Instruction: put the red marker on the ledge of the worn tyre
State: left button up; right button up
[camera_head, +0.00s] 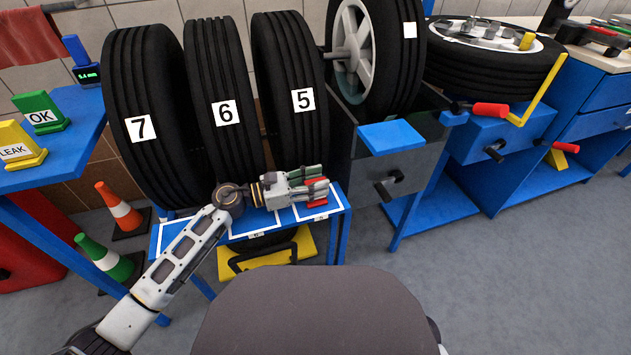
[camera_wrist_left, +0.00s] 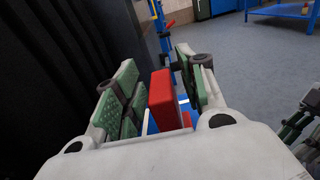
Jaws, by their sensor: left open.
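The red marker (camera_head: 317,183) is at the blue ledge rack (camera_head: 336,201), in front of the tyre numbered 5 (camera_head: 291,75). My left gripper (camera_head: 312,190) is open around it. The left wrist view shows the marker (camera_wrist_left: 161,100) upright between the two green-padded fingers, with a gap on the right; contact on the left is unclear. The tyres numbered 6 (camera_head: 222,75) and 7 (camera_head: 143,80) stand to its left. White-outlined spots lie on the ledge before the tyres. Tread wear cannot be told. Part of what looks like my right gripper (camera_wrist_left: 298,124) shows at the wrist view's edge.
Green OK (camera_head: 42,116) and yellow LEAK (camera_head: 20,150) markers stand on the left blue table. Cones (camera_head: 118,208) stand on the floor below. A yellow case (camera_head: 265,258) is under the ledge. A wheel (camera_head: 375,50) on a machine stands right of tyre 5.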

pick_arm(q)
jog(key=shift+r, duration=0.1)
jog(key=shift+a, duration=0.1)
jog(key=p+v, duration=0.2)
jog(key=v, duration=0.8)
jog(key=shift+s+a, duration=0.15)
jog(key=shift+a, duration=0.05)
jog(key=shift+s+a, duration=0.2)
jog(key=shift+a, duration=0.4)
